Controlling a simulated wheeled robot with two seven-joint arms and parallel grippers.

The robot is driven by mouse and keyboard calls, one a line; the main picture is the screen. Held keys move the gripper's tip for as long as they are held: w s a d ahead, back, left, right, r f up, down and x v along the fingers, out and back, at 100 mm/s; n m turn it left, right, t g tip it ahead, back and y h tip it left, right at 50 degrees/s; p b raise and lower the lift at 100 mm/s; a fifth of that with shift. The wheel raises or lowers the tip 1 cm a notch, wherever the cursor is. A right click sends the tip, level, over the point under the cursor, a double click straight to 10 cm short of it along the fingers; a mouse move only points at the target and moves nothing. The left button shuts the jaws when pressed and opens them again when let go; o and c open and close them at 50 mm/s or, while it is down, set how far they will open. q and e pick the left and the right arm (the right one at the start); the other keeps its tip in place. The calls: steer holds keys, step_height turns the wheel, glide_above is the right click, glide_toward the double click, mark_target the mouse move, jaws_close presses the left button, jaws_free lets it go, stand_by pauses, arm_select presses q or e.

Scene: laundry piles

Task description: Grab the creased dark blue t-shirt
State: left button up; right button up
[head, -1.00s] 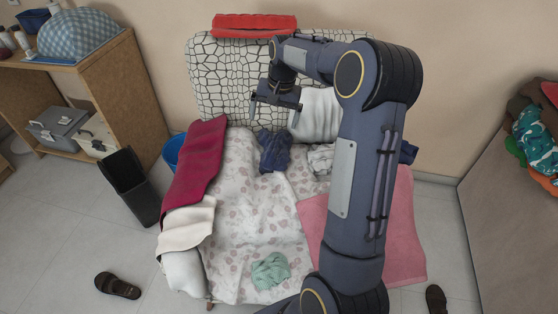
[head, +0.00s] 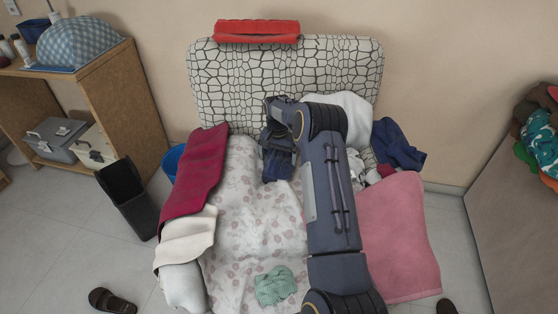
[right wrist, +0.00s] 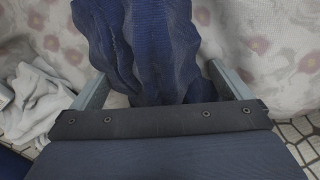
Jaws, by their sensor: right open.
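The creased dark blue t-shirt (head: 276,168) lies crumpled on the flowered cover, near the backrest of the seat. In the head view my right gripper (head: 278,146) is right over it and hides part of it. In the right wrist view the dark blue cloth (right wrist: 150,45) rises between the two fingers of my right gripper (right wrist: 160,85). The fingers are apart, one on each side of the cloth, and not closed on it. My left gripper is not in view.
Another dark blue garment (head: 398,145) lies at the right by the backrest. White-grey cloth (right wrist: 32,105) lies beside the gripper. A pink towel (head: 400,235), a maroon cloth (head: 198,175) and a green cloth (head: 274,286) lie around. The flowered cover's middle (head: 245,220) is clear.

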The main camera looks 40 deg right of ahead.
steer(key=shift+f, duration=0.5)
steer(key=c, duration=1.1)
steer(key=shift+r, duration=0.1)
steer(key=shift+c, duration=0.2)
